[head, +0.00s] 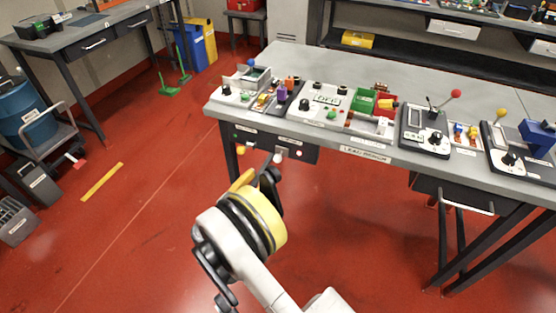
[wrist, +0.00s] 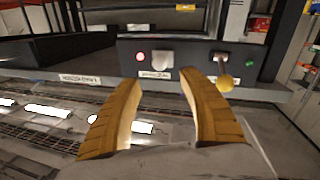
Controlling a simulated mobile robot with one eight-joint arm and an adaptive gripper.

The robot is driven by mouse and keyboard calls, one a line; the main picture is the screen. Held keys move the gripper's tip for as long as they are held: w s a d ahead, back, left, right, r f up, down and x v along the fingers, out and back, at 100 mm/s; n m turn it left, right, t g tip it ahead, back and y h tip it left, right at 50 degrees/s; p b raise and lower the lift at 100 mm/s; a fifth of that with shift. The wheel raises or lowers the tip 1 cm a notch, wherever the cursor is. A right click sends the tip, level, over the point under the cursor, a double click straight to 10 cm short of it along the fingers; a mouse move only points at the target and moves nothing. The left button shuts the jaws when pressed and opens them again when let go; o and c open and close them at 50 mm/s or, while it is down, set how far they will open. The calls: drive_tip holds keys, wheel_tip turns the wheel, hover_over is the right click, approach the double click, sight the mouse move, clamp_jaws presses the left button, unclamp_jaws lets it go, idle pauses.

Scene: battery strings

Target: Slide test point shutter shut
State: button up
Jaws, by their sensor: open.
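My gripper (head: 257,178) is open and empty in front of the dark panel (head: 262,143) under the bench's front edge. In the wrist view its two yellow fingers (wrist: 160,88) stand apart, pointing at this panel (wrist: 195,62). A pale block or knob (wrist: 160,61) sits between the fingertips in that view, apart from them, with a white label (wrist: 154,75) beside it. I cannot tell whether this is the test point shutter; its label is unreadable. A lever with a yellow ball (wrist: 225,83) is near the right fingertip.
The panel also carries a red light (wrist: 140,57) and a green one (wrist: 249,63). The grey bench top (head: 330,70) holds several devices, including a red-ball lever (head: 455,94). A drawer (head: 452,193) hangs at the right. The red floor (head: 130,230) is mostly clear.

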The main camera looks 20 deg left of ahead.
sight(276, 160)
drive_tip(key=b+x, duration=0.3)
drive_tip(key=x, duration=0.6)
drive_tip(key=shift+w+d+f, duration=0.1)
drive_tip(key=shift+w+f, duration=0.05)
drive_tip(key=shift+w, duration=0.2)
drive_tip(key=shift+w+d, duration=0.1)
drive_tip(key=shift+w, duration=0.4)
clamp_jaws()
